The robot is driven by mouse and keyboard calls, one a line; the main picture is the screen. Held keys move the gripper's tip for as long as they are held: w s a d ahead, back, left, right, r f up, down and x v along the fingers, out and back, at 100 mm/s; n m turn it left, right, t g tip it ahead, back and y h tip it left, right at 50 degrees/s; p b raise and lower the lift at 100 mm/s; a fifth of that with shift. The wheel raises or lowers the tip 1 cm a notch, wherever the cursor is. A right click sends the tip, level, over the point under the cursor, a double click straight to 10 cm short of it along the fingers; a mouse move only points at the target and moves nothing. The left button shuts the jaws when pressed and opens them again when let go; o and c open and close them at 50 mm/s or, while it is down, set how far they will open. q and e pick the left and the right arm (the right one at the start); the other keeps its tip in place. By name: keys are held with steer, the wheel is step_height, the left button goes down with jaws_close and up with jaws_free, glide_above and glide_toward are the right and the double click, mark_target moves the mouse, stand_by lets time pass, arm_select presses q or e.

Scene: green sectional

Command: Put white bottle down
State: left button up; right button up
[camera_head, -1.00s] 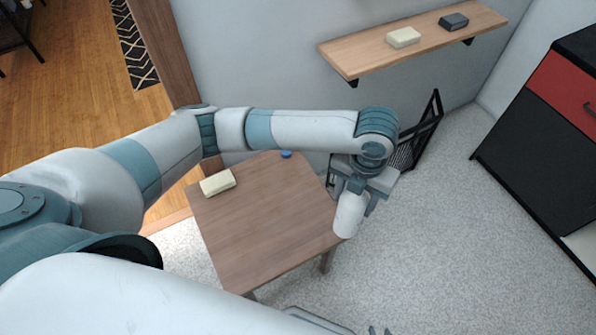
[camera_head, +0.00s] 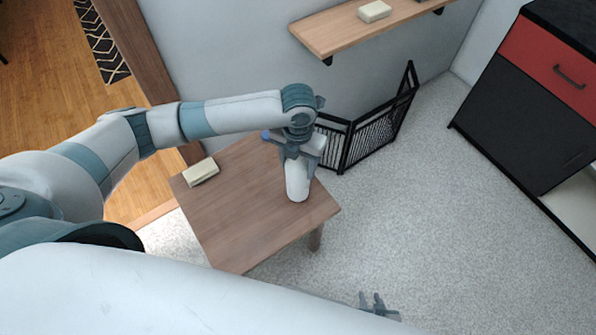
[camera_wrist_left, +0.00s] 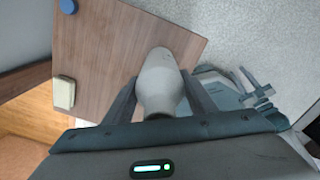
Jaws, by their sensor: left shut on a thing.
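The white bottle (camera_head: 297,182) is held upright at the right part of the small wooden table (camera_head: 240,215). My left gripper (camera_head: 300,160) is shut on its upper part from above. The bottle (camera_wrist_left: 160,80) also shows between the two fingers of my left gripper (camera_wrist_left: 160,95) in the left wrist view, with the table top (camera_wrist_left: 105,50) behind it. I cannot tell whether its base touches the table. My right gripper (camera_head: 375,303) shows at the bottom of the head view, away from the table, with its two fingers apart and nothing between them.
A cream block (camera_head: 201,171) lies at the table's left edge and a small blue round thing (camera_head: 266,136) at its back edge. A wall shelf (camera_head: 345,35) holds another cream block (camera_head: 374,11). A black folding rack (camera_head: 365,135) stands behind. The table's middle and front are clear.

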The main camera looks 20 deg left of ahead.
arm_select(q)
steer(key=shift+f, duration=2.05)
steer(key=o, duration=1.7)
steer(key=shift+f, duration=0.1)
step_height(320, 180, up, 12)
steer(key=shift+r+b, duration=0.15)
steer(key=shift+b, duration=0.15)
